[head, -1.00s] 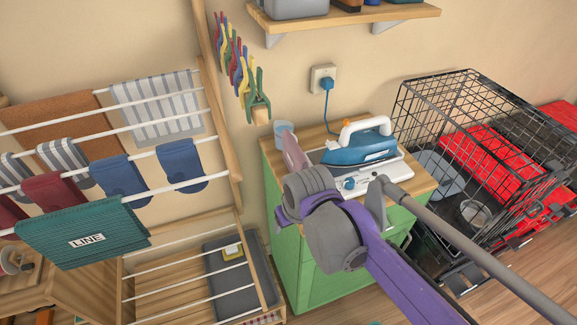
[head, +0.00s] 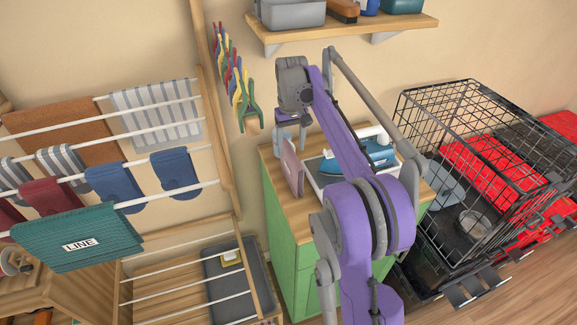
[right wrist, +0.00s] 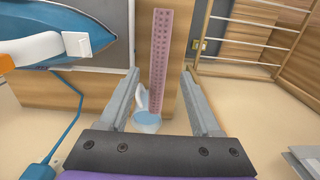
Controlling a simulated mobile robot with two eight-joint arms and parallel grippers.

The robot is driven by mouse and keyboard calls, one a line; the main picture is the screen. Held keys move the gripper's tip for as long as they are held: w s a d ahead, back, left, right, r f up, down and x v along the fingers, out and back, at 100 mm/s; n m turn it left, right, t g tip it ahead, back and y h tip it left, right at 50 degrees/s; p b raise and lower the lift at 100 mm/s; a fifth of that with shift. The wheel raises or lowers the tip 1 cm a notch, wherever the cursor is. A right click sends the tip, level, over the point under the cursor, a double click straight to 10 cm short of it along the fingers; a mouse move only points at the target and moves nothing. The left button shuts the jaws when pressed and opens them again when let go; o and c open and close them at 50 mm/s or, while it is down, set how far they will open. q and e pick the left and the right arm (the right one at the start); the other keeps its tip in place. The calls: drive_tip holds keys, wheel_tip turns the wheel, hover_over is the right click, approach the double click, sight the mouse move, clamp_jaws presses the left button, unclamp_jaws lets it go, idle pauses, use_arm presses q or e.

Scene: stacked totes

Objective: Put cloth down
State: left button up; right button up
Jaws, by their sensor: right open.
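My right gripper (head: 291,134) points down over the back left of the green cabinet (head: 287,252), near the wall. Cloths hang on the drying rack (head: 160,195): a teal one marked LINE (head: 110,228), a striped one (head: 155,125) and a brown one (head: 60,135). Which cloth is meant, I cannot tell. My left gripper is not in view.
A blue iron (head: 375,152) stands on the cabinet, partly behind my arm. Pegs (head: 246,105) hang beside the rack. A shelf (head: 345,30) is above. A black wire crate (head: 470,165) stands on the right.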

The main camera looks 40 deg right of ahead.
sight(292, 169)
drive_tip(key=f, duration=1)
drive_tip(key=shift+s, duration=0.2)
clamp_jaws()
